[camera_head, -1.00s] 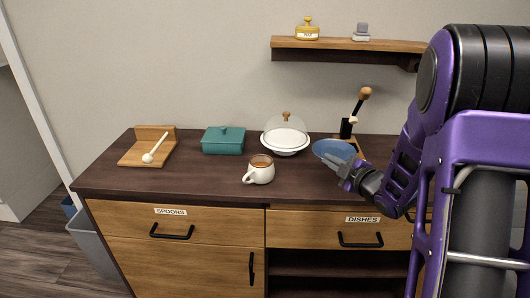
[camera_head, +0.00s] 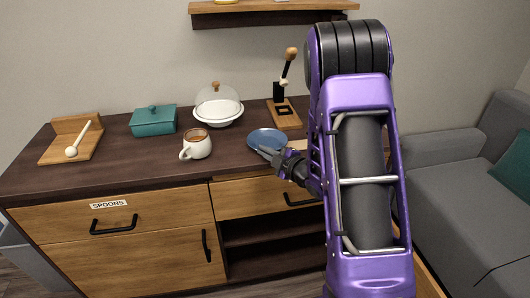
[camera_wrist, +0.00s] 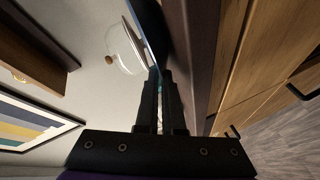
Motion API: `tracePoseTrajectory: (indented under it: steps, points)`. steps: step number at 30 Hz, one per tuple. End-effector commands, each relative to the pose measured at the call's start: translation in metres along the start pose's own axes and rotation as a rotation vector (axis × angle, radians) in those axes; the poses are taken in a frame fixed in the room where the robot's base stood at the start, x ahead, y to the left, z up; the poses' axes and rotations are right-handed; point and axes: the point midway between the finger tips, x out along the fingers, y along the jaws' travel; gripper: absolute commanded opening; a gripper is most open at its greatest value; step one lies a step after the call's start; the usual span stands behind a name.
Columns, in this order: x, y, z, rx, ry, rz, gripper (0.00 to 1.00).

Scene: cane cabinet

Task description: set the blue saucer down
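The blue saucer (camera_head: 267,138) looks nearly level just above or on the dark counter, right of the mug; I cannot tell if it touches. My gripper (camera_head: 266,154) is at its front rim, with the fingers close together on it. In the wrist view the saucer (camera_wrist: 150,27) shows edge-on, its rim at the tips of my gripper (camera_wrist: 161,75). The white mug (camera_head: 198,147) with brown contents stands upright to the left, apart from the saucer.
A wooden stand (camera_head: 284,115) with a black upright is behind the saucer. A white dish with a glass dome (camera_head: 219,109), a teal box (camera_head: 153,121) and a spoon on a wooden rest (camera_head: 62,150) stand further left. A grey sofa (camera_head: 450,190) is at right.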

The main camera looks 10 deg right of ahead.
Motion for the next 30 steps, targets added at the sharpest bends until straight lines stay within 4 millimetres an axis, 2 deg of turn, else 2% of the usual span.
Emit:
tracePoseTrajectory:
  steps: [5, 6, 8, 19, 23, 30]
  points:
    - [0.001, -0.003, 0.001, 0.000, 0.001, 0.001, 0.00]
    - [0.001, -0.003, 0.001, 0.000, 0.000, -0.001, 0.09]
    - [0.001, -0.002, 0.001, 0.000, 0.000, -0.001, 0.17]
    - [-0.002, 0.002, -0.001, 0.000, 0.000, 0.000, 0.17]
    - [-0.020, 0.001, 0.001, 0.001, -0.003, 0.001, 0.17]
    - [-0.073, 0.001, 0.001, 0.002, -0.004, 0.001, 0.17]
